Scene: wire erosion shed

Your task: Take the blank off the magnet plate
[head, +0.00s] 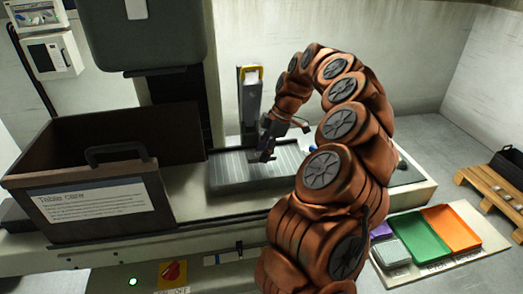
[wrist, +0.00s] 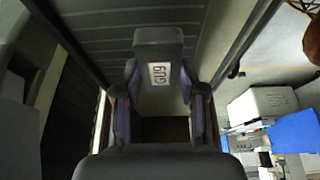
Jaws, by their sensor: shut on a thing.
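The magnet plate (head: 230,172) is a grey, finely ridged slab on the machine bed in the head view. My gripper (head: 267,150) points down at its back right part. In the wrist view, my gripper (wrist: 160,98) is shut on a dark grey blank (wrist: 158,42) with a small white label printed with characters. The two fingers press on its left and right sides. Ridged grey surface, likely the magnet plate (wrist: 220,25), shows behind it. I cannot tell whether the blank touches the plate. In the head view the blank is small and mostly hidden by my gripper.
A large dark open bin (head: 90,175) with a white label stands left of the plate. Green (head: 420,237) and orange (head: 451,228) trays lie at lower right. A wooden pallet (head: 495,195) is at far right.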

